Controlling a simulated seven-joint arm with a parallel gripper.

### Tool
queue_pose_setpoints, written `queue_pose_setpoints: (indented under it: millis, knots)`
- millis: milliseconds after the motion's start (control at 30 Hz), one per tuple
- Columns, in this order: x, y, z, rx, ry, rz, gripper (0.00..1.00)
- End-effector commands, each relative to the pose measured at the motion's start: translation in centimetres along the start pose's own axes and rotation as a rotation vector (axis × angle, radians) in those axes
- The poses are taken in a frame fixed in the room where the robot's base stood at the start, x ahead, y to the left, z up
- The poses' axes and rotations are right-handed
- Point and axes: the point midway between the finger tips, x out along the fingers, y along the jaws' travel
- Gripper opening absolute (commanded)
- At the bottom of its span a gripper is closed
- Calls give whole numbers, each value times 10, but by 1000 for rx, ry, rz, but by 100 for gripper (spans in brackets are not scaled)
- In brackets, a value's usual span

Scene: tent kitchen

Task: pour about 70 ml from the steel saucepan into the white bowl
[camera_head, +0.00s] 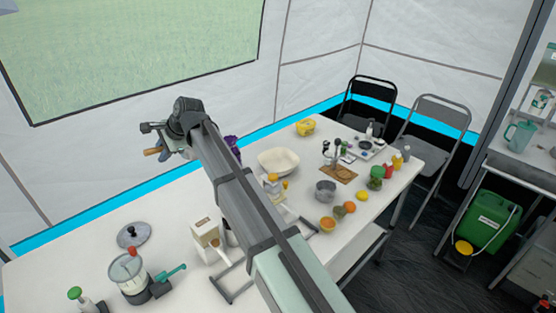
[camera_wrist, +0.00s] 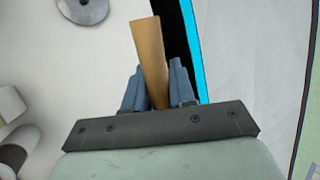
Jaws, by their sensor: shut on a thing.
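My gripper (camera_head: 160,141) is raised at the left, in front of the tent wall. In the wrist view its two blue-grey fingers (camera_wrist: 157,88) are shut on a flat wooden handle (camera_wrist: 149,50). The handle's end also shows in the head view (camera_head: 152,151). What the handle belongs to is hidden; no saucepan body shows clearly at the gripper. A cream-white bowl (camera_head: 279,160) stands on the table to the right of my arm, apart from the gripper. Its inside looks empty. A small grey metal pot (camera_head: 326,190) stands farther right; I cannot tell whether it is the saucepan.
A grey lid (camera_head: 134,235) lies on the white table, and shows in the wrist view (camera_wrist: 82,10). A glass-bodied appliance (camera_head: 130,276) and a cream box-like one (camera_head: 207,238) stand near. A yellow tub (camera_head: 306,127), cutting board (camera_head: 339,174) and fruit crowd the right.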

Motion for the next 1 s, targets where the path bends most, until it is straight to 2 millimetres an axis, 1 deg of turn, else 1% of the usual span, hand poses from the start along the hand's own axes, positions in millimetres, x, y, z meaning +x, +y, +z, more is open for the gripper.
queue_pose_setpoints:
  millis: [67,400,600,767,967,1000]
  knots:
    - [-11,-9,4,-2,1,-2,0]
    - [-32,-24,11,3,4,-2,0]
    - [-30,-34,-9,60,46,-15,0]
    - [-29,-46,-31,123,92,-30,0]
    - [-30,-69,-76,242,178,-68,0]
    - [-31,-75,-87,272,201,-80,0]
